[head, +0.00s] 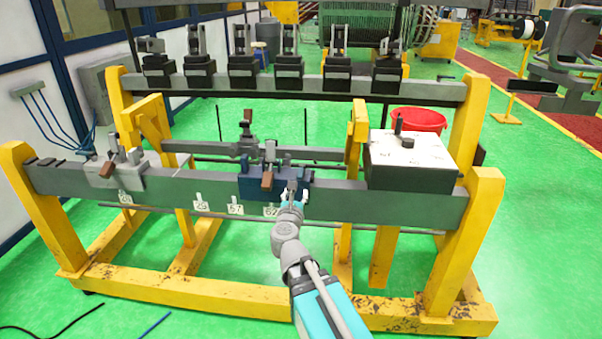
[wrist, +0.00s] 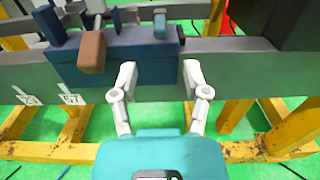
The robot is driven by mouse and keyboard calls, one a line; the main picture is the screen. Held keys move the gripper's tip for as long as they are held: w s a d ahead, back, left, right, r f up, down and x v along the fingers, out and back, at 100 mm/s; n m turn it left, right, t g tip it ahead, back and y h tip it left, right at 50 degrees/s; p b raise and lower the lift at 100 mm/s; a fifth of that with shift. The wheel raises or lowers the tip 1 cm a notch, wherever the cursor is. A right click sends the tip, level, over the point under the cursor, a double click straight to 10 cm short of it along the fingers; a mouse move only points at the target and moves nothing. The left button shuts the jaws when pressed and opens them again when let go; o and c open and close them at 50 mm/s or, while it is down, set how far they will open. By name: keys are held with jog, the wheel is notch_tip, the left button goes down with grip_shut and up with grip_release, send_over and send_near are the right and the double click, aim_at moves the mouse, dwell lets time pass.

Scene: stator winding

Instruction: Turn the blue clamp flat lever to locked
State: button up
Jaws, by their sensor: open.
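The blue clamp (head: 250,188) sits on the front grey beam, left of the white-topped block. In the wrist view the blue clamp (wrist: 125,68) fills the upper left. A lever with a brown end (wrist: 92,52) hangs down over its front; in the head view the brown end (head: 267,181) is at the clamp's middle. A small teal upright piece (wrist: 160,25) stands on the clamp's right part. I cannot tell which of these is the flat lever. My gripper (head: 291,194) is open and empty at the clamp's right front. Its fingertips (wrist: 159,76) are apart below the teal piece.
A grey clamp (head: 122,172) with a brown lever sits at the beam's left. Number tags (head: 235,209) hang along the front. A white-topped dark block (head: 410,160) stands on the right. Yellow posts (head: 470,230) hold the beam. A red tub (head: 418,119) is behind.

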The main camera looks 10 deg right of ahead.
aim_at(302, 168)
jog(key=x, duration=1.2)
jog(key=shift+w, duration=0.15)
grip_shut()
